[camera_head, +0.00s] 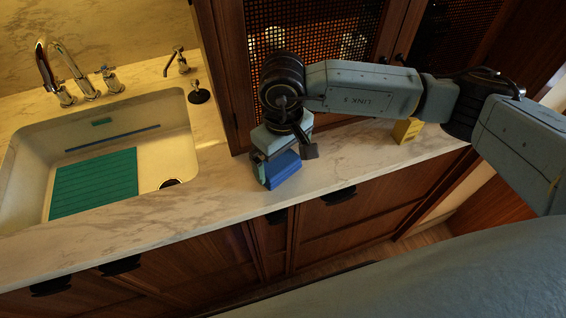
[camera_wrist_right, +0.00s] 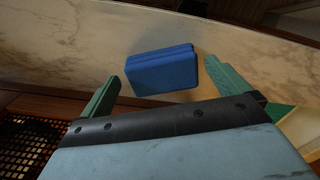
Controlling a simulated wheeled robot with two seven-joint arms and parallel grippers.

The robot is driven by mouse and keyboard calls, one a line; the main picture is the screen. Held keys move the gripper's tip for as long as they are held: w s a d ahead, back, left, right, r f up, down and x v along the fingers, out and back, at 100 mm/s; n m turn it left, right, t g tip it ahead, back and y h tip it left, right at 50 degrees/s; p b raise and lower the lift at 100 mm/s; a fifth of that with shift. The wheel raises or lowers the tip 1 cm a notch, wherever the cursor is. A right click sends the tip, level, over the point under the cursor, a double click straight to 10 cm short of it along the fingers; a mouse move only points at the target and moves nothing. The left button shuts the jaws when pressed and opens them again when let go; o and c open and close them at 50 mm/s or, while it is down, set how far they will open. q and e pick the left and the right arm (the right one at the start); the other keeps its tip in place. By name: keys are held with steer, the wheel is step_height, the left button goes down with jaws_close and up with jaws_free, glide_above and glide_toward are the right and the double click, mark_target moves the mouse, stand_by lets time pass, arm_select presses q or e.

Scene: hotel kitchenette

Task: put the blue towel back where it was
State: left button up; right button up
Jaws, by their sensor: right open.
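The blue towel (camera_head: 283,168) is a folded, block-like bundle on the marble counter, right of the sink and near the front edge. It also shows in the right wrist view (camera_wrist_right: 160,72), lying flat on the counter. My right gripper (camera_head: 277,162) points down at the towel and hides part of it in the head view. In the wrist view its green fingers (camera_wrist_right: 168,88) are spread, with the towel between and just beyond the tips. I cannot tell whether a finger touches it. My left gripper is not in view.
A white sink (camera_head: 160,150) with a teal mat (camera_head: 95,183) and a blue strip (camera_head: 112,138) is at left, with a faucet (camera_head: 62,70) behind. A yellow block (camera_head: 406,130) stands right on the counter. A mesh-front cabinet (camera_head: 318,30) rises close behind my gripper.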

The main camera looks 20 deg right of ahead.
mark_target(283, 166)
step_height(283, 166, up, 9)
steer(key=shift+b, duration=0.35)
stand_by(0.3)
